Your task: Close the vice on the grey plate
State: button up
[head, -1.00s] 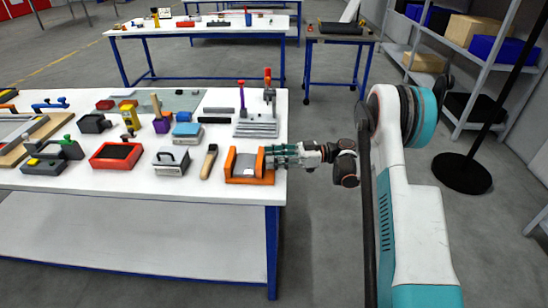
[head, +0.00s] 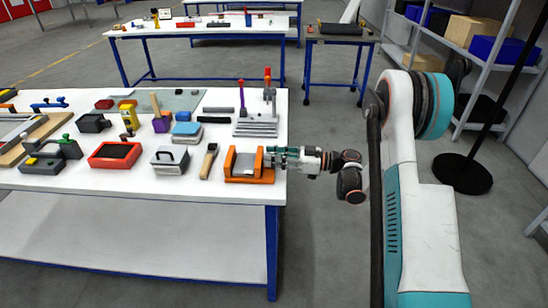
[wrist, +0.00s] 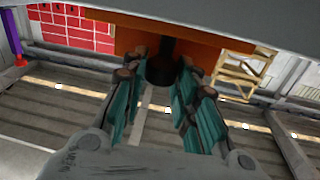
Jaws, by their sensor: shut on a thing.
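The orange vice (head: 250,179) stands at the right front corner of the white table. The grey plate (head: 245,164) sits between its two upright orange jaws. Whether both jaws touch the plate cannot be told. My gripper (head: 273,157) reaches in from the right, beside the vice's right jaw. In the wrist view its teal fingers (wrist: 160,85) are shut around a dark round handle (wrist: 163,68) that sticks out of the orange vice body (wrist: 140,36). The far end of the handle is hidden against the vice.
A wooden-handled brush (head: 208,161) and a grey box with a handle (head: 170,160) lie left of the vice. A grey stepped fixture with a red-topped clamp (head: 256,128) stands behind it. Open floor lies right of the table.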

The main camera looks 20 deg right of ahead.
jog(key=o, duration=1)
jog(key=shift+o, duration=0.2)
jog(key=v, duration=1.2)
jog(key=shift+o, duration=0.2)
